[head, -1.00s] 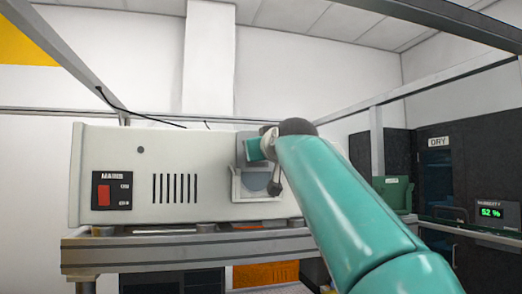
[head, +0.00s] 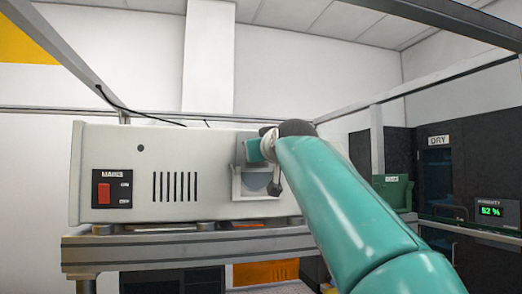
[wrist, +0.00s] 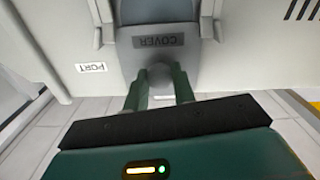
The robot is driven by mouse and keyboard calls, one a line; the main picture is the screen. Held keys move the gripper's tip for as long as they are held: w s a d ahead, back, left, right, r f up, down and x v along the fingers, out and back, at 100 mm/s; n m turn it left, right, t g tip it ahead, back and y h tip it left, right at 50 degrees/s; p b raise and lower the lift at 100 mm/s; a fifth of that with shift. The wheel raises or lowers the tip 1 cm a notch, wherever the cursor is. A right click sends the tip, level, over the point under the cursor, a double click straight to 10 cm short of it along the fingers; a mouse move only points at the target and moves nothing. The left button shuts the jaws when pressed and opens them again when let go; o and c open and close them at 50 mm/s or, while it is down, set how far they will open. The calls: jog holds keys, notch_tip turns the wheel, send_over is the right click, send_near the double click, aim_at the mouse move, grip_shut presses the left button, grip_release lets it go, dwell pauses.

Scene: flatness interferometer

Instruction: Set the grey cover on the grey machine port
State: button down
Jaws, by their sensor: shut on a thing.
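The grey cover (wrist: 158,68), marked COVER, is held upright at the machine's face. My gripper (wrist: 160,78) is shut on it, with both green fingers around its stem in the wrist view. In the head view the cover (head: 240,148) shows partly behind my gripper (head: 256,150), just above the port's opening. The grey machine port (head: 237,186) is a pale U-shaped frame around a darker grey round opening. In the wrist view its side rails (wrist: 208,20) stand on either side of the cover's edge. Whether the cover touches the rails cannot be told.
The pale machine (head: 140,170) has a red switch and vent slots left of the port, and stands on a grey bench (head: 170,243). A PORT label (wrist: 90,67) sits beside the port. A green bin (head: 393,192) stands to the right. Frame bars cross overhead.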

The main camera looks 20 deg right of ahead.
jog(key=shift+f, duration=2.9)
dwell(1.7)
jog(key=c, duration=1.1)
grip_release()
jog(key=shift+s, duration=0.1)
